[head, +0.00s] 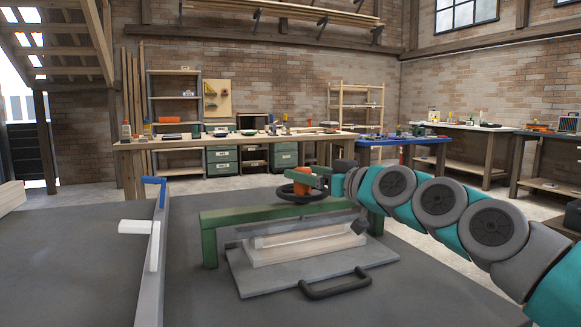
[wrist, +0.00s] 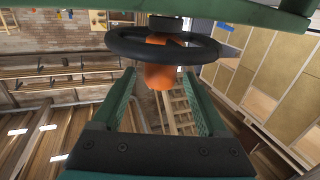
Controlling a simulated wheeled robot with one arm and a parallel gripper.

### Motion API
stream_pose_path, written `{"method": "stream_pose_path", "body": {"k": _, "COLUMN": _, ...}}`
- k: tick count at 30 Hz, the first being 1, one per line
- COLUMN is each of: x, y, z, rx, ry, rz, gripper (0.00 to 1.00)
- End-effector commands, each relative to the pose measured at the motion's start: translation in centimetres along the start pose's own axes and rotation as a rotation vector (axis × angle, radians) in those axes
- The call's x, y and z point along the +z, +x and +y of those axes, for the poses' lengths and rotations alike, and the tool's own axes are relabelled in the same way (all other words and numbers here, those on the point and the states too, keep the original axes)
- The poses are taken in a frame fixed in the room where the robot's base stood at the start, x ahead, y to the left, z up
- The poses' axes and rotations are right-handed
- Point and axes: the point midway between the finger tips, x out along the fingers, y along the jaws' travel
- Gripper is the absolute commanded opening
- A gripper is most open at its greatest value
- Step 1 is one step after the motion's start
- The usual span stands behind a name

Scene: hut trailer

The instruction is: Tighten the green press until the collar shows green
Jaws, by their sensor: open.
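The green press (head: 250,216) stands on the grey worktop as a low frame with a crossbeam. A black handwheel (head: 303,194) sits above its beam, with an orange part (head: 301,178) at its hub. In the wrist view the wheel (wrist: 125,42) and orange part (wrist: 160,72) appear close ahead, with the green beam (wrist: 235,8) at the top edge. My gripper (head: 318,177) is open at the right side of the wheel. Its two green fingers flank the orange part in the wrist view; I cannot tell whether they touch it. No green-showing collar can be made out.
A pale block (head: 305,245) lies under the press on a grey plate (head: 258,282) with a black handle (head: 335,285). A white rail (head: 150,270) with a blue lever (head: 153,180) stands at left. Cluttered benches (head: 200,144) line the back wall.

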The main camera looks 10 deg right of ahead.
Motion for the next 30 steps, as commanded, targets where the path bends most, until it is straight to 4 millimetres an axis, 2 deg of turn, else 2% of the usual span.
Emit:
{"method": "stream_pose_path", "body": {"k": 3, "x": -0.2, "y": 1.9, "z": 0.0, "rx": 0.000, "ry": 0.001, "rz": 0.000, "gripper": 0.76}}
{"method": "stream_pose_path", "body": {"k": 9, "x": -0.2, "y": 4.0, "z": -0.1, "rx": -0.002, "ry": 0.000, "rz": 0.000, "gripper": 0.76}}
{"method": "stream_pose_path", "body": {"k": 21, "x": -0.1, "y": 4.7, "z": -0.1, "rx": -0.001, "ry": 0.001, "rz": 0.002, "gripper": 0.76}}
{"method": "stream_pose_path", "body": {"k": 30, "x": -0.1, "y": 4.7, "z": -0.1, "rx": -0.001, "ry": 0.001, "rz": 0.002, "gripper": 0.42}}
